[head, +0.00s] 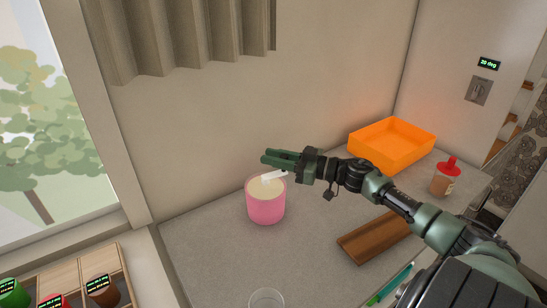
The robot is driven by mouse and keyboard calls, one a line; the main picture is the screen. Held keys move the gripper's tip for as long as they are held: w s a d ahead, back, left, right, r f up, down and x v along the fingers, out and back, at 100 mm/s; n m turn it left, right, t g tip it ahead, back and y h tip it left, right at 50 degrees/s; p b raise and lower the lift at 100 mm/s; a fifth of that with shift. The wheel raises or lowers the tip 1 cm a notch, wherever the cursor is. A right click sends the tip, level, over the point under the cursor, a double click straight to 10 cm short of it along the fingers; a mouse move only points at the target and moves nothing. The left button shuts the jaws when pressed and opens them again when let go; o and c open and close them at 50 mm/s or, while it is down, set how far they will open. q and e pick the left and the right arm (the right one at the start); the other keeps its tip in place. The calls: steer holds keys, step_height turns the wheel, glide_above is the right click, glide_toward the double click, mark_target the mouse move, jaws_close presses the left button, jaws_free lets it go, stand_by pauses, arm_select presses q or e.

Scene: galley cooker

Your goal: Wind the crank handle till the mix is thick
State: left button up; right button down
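A pink pot (265,210) stands upright on the grey counter, with a pale creamy mix (259,188) inside. A white bar (274,176), which looks like the crank handle, lies over the pot's mouth and slants up to the right. My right gripper (274,157) reaches in from the right, with its green fingers just above the pot's back rim and the bar's upper end. The fingers lie close together, and I cannot tell whether they touch the bar or have a grip on it. My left gripper is not in view.
An orange tray (408,157) and a red-lidded jar (443,181) stand at the back right. A brown wooden board (366,241) lies under my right arm. A clear glass (266,299) is at the front. The counter left of the pot is clear.

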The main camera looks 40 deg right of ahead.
steer(key=shift+s+r+m+t+h+p, duration=0.1)
steer(key=shift+s+m+t+h+p, duration=0.25)
steer(key=shift+m+h+p, duration=0.95)
steer(key=shift+s+r+m+t+h+p, duration=0.1)
steer(key=shift+s+m+t+h+p, duration=0.35)
steer(key=shift+h+p, duration=1.5)
steer(key=shift+s+r+m+t+h+p, duration=0.25)
steer(key=shift+m+h+p, duration=0.7)
steer(key=shift+p, duration=1.45)
steer(key=m+h, duration=0.2)
steer(key=shift+s+a+f+h+p, duration=0.1)
steer(key=shift+s+f+h+p, duration=0.05)
steer(key=shift+f+h+p, duration=0.2)
steer(key=shift+s+a+f+m+g+h, duration=0.1)
steer(key=shift+s+m+g+h, duration=0.15)
steer(key=shift+m+h, duration=0.65)
steer(key=shift+s+a+m+g+h+b, duration=0.1)
steer(key=shift+s+m+g+h+b, duration=0.25)
steer(key=shift+h, duration=0.6)
steer(key=shift+a+m+g+h+b, duration=0.1)
steer(key=shift+m+g+h+b, duration=0.15)
steer(key=shift+m+h, duration=0.5)
steer(key=shift+h, duration=0.35)
steer(key=c, duration=1.2)
jaws_free()
steer(key=shift+s, duration=0.1)
